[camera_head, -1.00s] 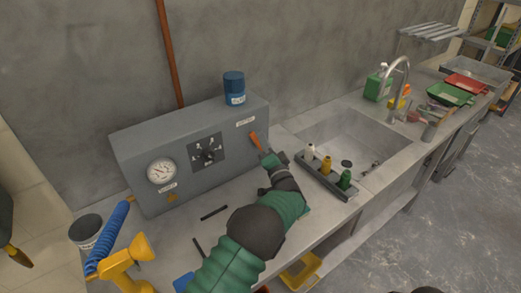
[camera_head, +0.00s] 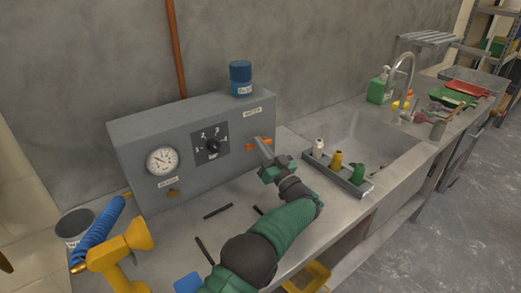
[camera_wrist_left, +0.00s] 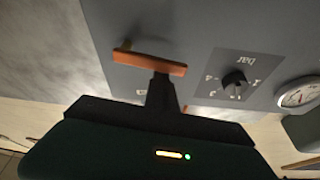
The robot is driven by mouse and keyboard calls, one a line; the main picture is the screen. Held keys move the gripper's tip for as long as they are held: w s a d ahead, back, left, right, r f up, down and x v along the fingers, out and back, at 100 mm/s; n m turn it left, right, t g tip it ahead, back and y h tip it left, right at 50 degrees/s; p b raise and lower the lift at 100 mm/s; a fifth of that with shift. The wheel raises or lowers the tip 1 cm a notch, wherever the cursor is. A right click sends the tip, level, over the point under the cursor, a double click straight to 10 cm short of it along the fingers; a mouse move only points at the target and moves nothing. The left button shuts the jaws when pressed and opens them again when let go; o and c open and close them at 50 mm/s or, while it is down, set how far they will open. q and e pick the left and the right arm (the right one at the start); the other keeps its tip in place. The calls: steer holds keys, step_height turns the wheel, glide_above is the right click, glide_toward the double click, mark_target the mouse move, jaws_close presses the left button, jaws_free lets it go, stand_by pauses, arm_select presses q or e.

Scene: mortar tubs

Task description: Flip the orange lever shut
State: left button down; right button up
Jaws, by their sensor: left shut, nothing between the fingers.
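The orange lever (camera_head: 267,141) is on the front of the grey control box (camera_head: 135,150), at its right end below a small label. It lies roughly level in the head view, partly hidden by my fingers. In the left wrist view, the lever (camera_wrist_left: 150,62) is an orange bar crossing just beyond the fingertips, nearly level. My left gripper (camera_head: 259,145) is shut and empty, its narrow grey fingers reaching up to the lever. In the left wrist view, the left gripper (camera_wrist_left: 161,85) appears to touch or nearly touch the bar. My right gripper is not in view.
A dial (camera_head: 211,147) and a round gauge (camera_head: 162,161) are on the box's front. A blue jar (camera_head: 240,78) stands on top. A grey tray (camera_head: 352,186) with small bottles is right of my gripper, beside the sink (camera_head: 375,140). A yellow drill-like tool (camera_head: 122,255) stands at front left.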

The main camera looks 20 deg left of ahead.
arm_select(q)
steer(key=shift+a+f+n, duration=0.1)
steer(key=shift+f+n, duration=0.15)
steer(key=shift+n, duration=0.35)
steer(key=s+d+r, duration=0.2)
steer(key=s, duration=0.5)
steer(key=s+d+r+p, duration=0.1)
steer(key=s+d+r, duration=0.1)
steer(key=s, duration=0.6)
steer(key=shift+s+r, duration=0.25)
steer(key=shift+r, duration=0.2)
steer(key=shift+d+r, duration=0.1)
